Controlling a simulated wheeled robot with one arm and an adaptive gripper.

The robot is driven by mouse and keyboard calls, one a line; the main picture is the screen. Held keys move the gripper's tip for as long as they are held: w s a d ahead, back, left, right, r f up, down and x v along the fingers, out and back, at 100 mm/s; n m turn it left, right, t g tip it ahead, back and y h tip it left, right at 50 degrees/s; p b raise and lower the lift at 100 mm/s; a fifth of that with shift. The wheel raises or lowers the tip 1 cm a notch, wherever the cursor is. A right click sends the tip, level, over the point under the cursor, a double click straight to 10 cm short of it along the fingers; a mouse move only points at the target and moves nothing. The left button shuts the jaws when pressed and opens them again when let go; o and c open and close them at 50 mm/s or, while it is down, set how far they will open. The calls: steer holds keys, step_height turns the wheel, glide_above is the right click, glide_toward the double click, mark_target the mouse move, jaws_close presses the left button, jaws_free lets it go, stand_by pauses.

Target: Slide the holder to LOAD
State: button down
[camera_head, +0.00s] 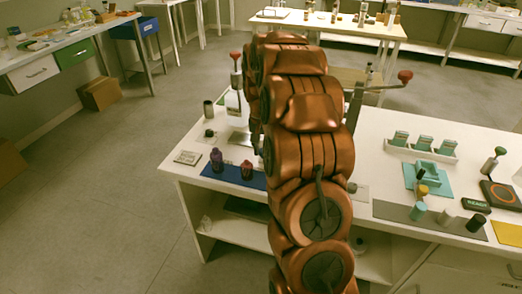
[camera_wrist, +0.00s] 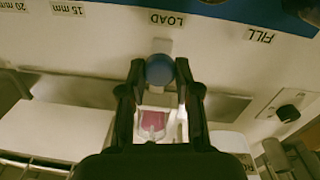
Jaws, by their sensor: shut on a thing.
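In the wrist view, my gripper (camera_wrist: 160,78) is shut on the round blue knob (camera_wrist: 159,66) of the holder, one dark finger on each side. The pale holder (camera_wrist: 174,128) shows between the fingers, with a pink piece (camera_wrist: 152,120) in it. The upside-down LOAD label (camera_wrist: 166,19) is just above the knob in the picture, nearly in line with it. The FILL label (camera_wrist: 260,35) is farther right. In the head view, my copper arm hides the holder and my gripper.
In the wrist view, a black knob (camera_wrist: 288,113) is at right. In the head view, the white table (camera_head: 388,122) carries a purple bottle (camera_head: 216,160), a red bottle (camera_head: 247,170), and a rack (camera_head: 421,148) of teal boxes. A red-knobbed lever (camera_head: 405,76) sticks out beside my arm.

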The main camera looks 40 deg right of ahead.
steer(key=c, duration=0.8)
jaws_free()
step_height(320, 180, up, 12)
steer(key=shift+w+a, duration=0.2)
steer(key=shift+a, duration=0.05)
stand_by(0.4)
